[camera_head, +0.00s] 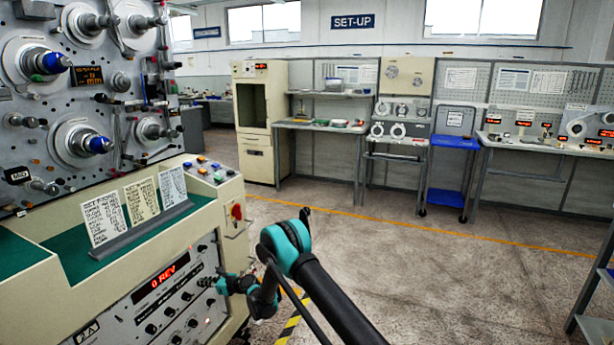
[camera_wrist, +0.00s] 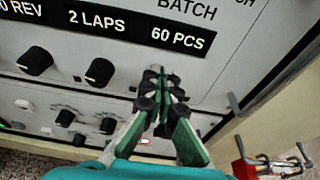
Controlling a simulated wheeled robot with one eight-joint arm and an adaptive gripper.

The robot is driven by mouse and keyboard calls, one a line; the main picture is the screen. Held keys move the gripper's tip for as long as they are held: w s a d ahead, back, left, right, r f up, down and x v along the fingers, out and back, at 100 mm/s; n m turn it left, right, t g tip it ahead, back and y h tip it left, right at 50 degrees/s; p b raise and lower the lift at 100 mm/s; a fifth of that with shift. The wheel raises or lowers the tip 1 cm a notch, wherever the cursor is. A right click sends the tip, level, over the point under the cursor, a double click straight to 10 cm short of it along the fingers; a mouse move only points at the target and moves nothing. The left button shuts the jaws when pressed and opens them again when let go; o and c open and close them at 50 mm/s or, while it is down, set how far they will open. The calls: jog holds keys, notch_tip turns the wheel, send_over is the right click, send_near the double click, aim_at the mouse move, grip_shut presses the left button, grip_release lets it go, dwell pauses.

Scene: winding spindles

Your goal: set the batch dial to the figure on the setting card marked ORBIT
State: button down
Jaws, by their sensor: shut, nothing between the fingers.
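In the wrist view a lit readout shows 60 PCS (camera_wrist: 180,37) under the label BATCH. The batch dial's place below that readout is mostly covered by my fingers, so I cannot make the dial out or tell whether they touch it. My gripper (camera_wrist: 160,76) is shut with nothing between its fingers, its tips just below the readout. In the head view my gripper (camera_head: 206,282) is at the right part of the console front. Three setting cards, left (camera_head: 101,216), middle (camera_head: 142,200) and right (camera_head: 173,188), stand in a rack; their headings are too small to read.
Readouts 0 REV (camera_wrist: 20,8) and 2 LAPS (camera_wrist: 97,20) sit left of the batch readout, each above a black knob, left (camera_wrist: 35,61) and right (camera_wrist: 99,72). Smaller knobs lie below. A red switch (camera_head: 236,212) is on the console's side. The floor to the right is open.

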jog(key=shift+s+r, duration=0.15)
jog(key=shift+r, duration=0.2)
jog(key=v, duration=0.2)
jog(key=f+v, duration=0.1)
jog(key=v, duration=0.2)
jog(key=shift+s+d+f, duration=0.1)
jog(key=shift+s+d, duration=0.1)
jog(key=shift+d, duration=0.25)
jog(key=w+a, duration=0.4)
jog(key=w, duration=0.1)
jog(key=shift+a+f, duration=0.25)
dwell(0.6)
jog(key=shift+s+f, duration=0.1)
dwell(0.6)
